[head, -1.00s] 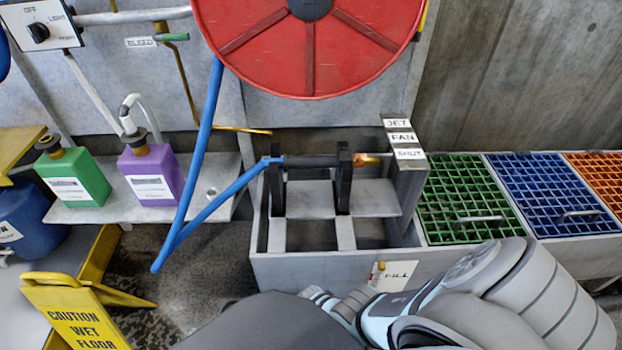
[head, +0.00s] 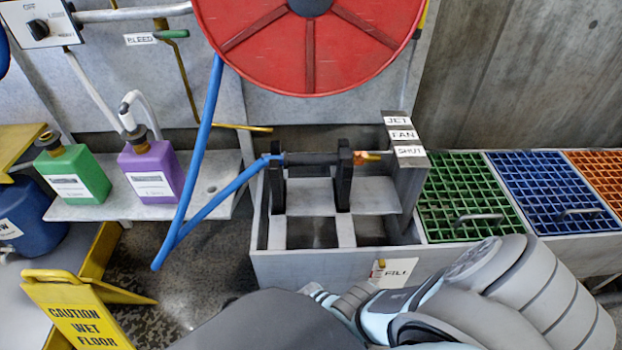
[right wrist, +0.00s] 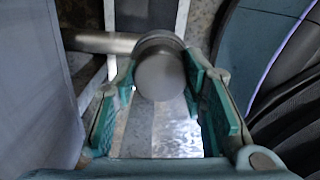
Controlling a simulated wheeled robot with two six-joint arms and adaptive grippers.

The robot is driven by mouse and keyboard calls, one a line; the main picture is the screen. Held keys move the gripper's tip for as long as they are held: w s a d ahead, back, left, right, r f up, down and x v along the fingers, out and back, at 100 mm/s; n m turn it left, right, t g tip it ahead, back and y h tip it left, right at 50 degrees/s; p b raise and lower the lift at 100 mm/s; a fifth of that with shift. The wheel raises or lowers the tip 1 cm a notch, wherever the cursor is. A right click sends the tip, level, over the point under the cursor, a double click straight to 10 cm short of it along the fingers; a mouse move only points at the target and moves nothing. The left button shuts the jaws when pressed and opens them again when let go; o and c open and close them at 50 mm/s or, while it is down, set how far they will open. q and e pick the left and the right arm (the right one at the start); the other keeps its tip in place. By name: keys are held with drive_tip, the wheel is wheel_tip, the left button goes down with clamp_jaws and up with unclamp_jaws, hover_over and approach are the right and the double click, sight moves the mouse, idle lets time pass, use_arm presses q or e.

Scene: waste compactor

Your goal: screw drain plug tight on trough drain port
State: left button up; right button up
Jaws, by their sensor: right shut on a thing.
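The grey trough (head: 300,270) stands in the middle of the head view, with a dark rack and spray lance above it. In the right wrist view, the round grey drain plug (right wrist: 160,76) sits between the teal fingers of my right gripper (right wrist: 165,88), which is shut on it. A grey pipe (right wrist: 100,42) runs in from the left behind the plug and looks like the drain port. The plug's front hides where they join, so I cannot tell how they meet. In the head view my right arm hides the gripper and plug. My left gripper is not in view.
Green grating (head: 468,200) and blue grating (head: 555,192) lie right of the trough. A red hose reel (head: 310,45) hangs above, with its blue hose (head: 207,125) drooping left. A yellow wet floor sign (head: 80,315) stands at lower left. Smooth grey panel (right wrist: 35,90) is close left of the gripper.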

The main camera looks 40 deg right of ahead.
drive_tip(key=shift+m, duration=1)
drive_tip(key=m, duration=0.3)
drive_tip(key=shift+s+m, duration=0.1)
drive_tip(key=shift+m, duration=1)
drive_tip(key=m, duration=0.5)
drive_tip(key=o, duration=1.4)
drive_tip(key=shift+c, duration=0.2)
drive_tip(key=shift+c, duration=0.4)
